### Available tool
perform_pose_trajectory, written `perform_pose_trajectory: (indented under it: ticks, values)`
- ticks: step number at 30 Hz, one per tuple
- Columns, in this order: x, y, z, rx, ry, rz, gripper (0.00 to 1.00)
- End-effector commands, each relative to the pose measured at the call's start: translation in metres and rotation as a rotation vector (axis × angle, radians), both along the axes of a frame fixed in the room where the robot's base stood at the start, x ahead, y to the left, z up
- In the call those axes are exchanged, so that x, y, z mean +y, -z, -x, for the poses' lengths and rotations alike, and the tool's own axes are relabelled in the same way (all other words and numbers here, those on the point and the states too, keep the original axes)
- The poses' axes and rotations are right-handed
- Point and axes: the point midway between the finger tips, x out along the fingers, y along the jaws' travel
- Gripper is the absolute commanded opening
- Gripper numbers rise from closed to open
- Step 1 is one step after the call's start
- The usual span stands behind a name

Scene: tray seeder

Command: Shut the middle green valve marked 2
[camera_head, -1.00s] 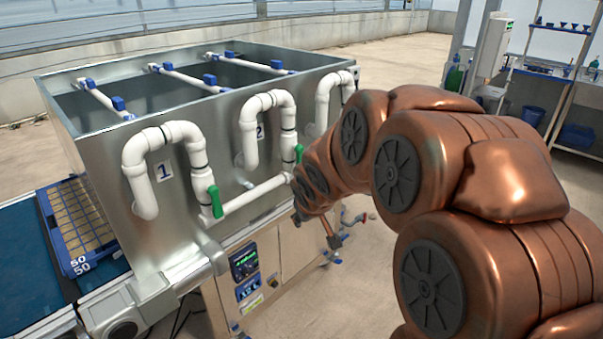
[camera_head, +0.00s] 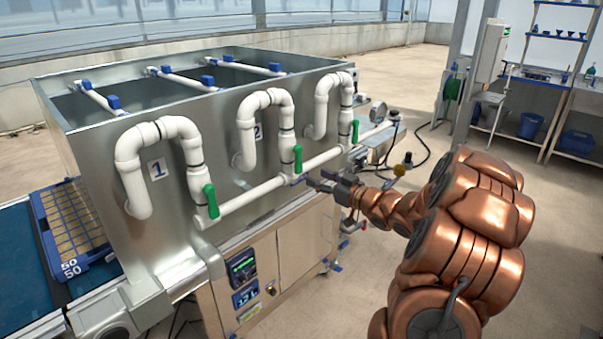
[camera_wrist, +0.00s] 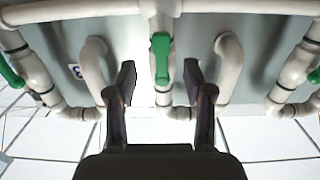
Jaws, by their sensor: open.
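The middle green valve handle (camera_head: 298,159) hangs upright along the second white pipe (camera_head: 268,102), beside the label 2 (camera_head: 258,131) on the metal tank. In the wrist view the green handle (camera_wrist: 160,58) lies lengthwise along its pipe, centred ahead of my gripper. My gripper (camera_wrist: 164,80) is open and empty, with one dark finger on each side of the handle's line. In the head view my gripper (camera_head: 316,180) is just right of and below the handle; contact cannot be told.
Other green valves stand to the left (camera_head: 211,201) and right (camera_head: 355,131). A white horizontal pipe (camera_head: 252,199) joins the valves low on the tank. A control panel (camera_head: 243,267) sits below. Open floor (camera_head: 330,300) lies to the right.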

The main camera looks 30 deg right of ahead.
Motion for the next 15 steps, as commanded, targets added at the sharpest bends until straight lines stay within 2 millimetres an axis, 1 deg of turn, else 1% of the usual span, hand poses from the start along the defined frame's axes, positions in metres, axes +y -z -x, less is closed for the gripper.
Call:
perform_pose_trajectory:
  ticks: [3,7,15]
  values:
    - [0.000,0.000,0.002,-0.018,-0.014,-0.010,0.52]
    - [0.002,-0.001,-0.005,-0.021,-0.018,-0.011,0.52]
    - [0.010,-0.003,-0.035,-0.022,-0.019,-0.011,0.52]
